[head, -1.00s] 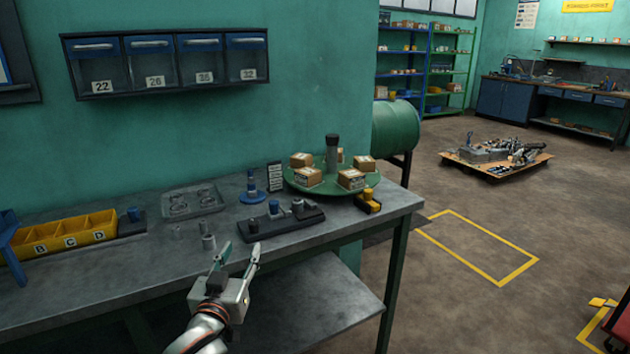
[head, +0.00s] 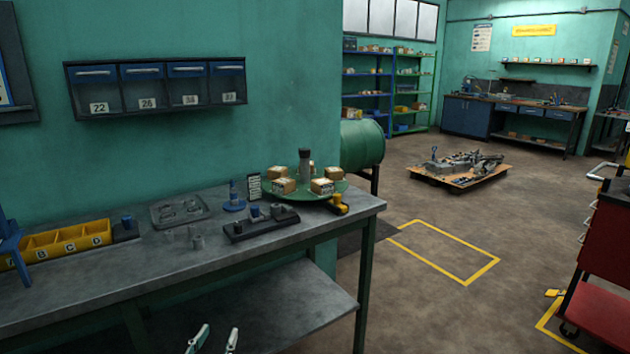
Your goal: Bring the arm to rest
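My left gripper (head: 214,340) shows only by its two fingertips at the bottom edge of the head view. The fingertips are apart with nothing between them. They are low, in front of the workbench (head: 120,286), and touch nothing that I can see. The rest of the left arm is out of the picture. My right gripper is not in view.
The bench holds a yellow bin row (head: 66,243), a metal tray (head: 180,210), a dark fixture block (head: 261,224) and a green turntable (head: 330,187) with boxes. A red cart (head: 607,260) stands at the right. The floor between is mostly clear.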

